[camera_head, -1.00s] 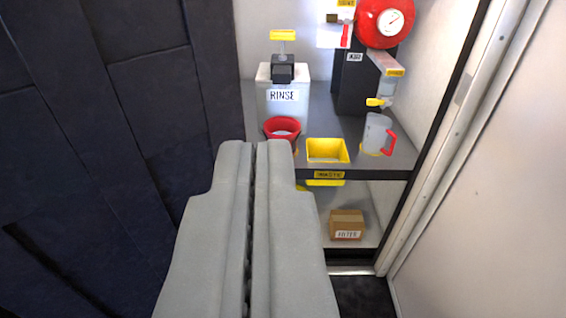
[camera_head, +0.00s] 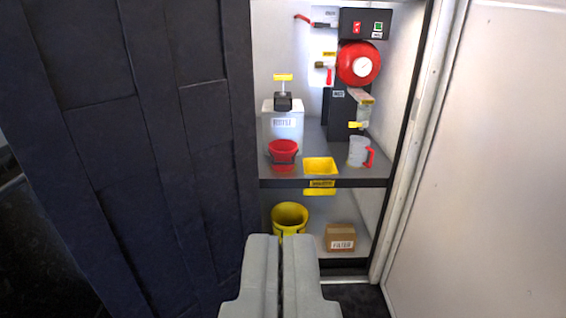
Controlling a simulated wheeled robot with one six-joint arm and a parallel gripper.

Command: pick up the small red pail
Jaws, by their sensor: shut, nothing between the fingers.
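The small red pail (camera_head: 283,154) stands upright on the upper shelf, at the shelf's left front, in front of the white rinse container. My gripper (camera_head: 281,240) is shut and empty at the bottom of the view. Its fingertips show below the pail in the picture, in front of the lower shelf, apart from the pail. The pail is in full view.
A yellow tray (camera_head: 320,167) and a clear jug with red handle (camera_head: 359,152) stand right of the pail. The rinse container (camera_head: 283,124) is behind it. Below are a yellow bucket (camera_head: 289,217) and a box (camera_head: 340,237). A dark wall (camera_head: 130,150) is left, a pale panel (camera_head: 480,150) right.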

